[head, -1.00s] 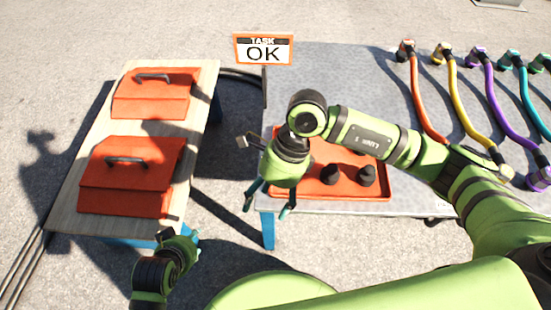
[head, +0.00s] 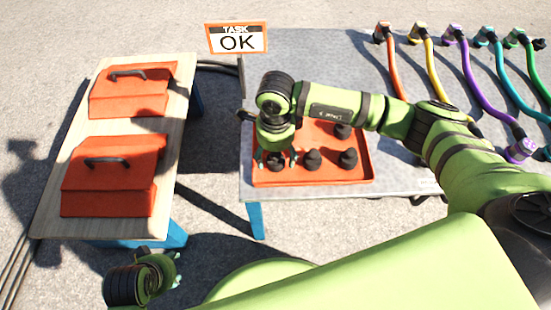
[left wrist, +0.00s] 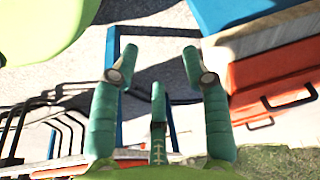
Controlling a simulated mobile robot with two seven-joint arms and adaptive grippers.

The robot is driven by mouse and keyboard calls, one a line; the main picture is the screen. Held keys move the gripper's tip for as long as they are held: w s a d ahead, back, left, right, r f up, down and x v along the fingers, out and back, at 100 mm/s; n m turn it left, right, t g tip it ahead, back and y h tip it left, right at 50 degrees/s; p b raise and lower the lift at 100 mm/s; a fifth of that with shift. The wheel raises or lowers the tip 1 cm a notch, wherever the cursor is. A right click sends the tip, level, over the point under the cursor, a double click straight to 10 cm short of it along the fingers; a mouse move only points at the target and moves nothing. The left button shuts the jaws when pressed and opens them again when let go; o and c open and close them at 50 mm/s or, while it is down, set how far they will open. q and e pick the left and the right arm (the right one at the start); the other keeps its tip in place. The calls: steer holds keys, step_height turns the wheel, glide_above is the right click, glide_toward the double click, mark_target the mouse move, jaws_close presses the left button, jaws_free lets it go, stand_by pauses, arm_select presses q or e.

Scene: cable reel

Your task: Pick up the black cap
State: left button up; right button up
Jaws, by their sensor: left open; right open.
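Several black caps stand in the orange tray (head: 330,178) on the grey table. One black cap (head: 275,162) is at the left of the tray, under my right gripper (head: 275,156). The right gripper points down and is open, with its fingertips on either side of that cap; I cannot tell whether they touch it. Other black caps stand apart to the right, at the front middle (head: 312,159), front right (head: 348,158) and back right (head: 342,131). My left gripper (head: 174,266) is low near my base, open and empty. Its spread green fingers fill the left wrist view (left wrist: 158,72).
A sign reading "TASK OK" (head: 237,39) stands at the table's left edge. Coloured cables (head: 480,75) lie on the table's right side. Two orange boxes with handles (head: 112,176) (head: 130,92) sit on a wooden-topped table at left, with a gap between tables.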

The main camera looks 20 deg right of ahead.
steer(key=c, duration=1.2)
steer(key=shift+r, duration=0.1)
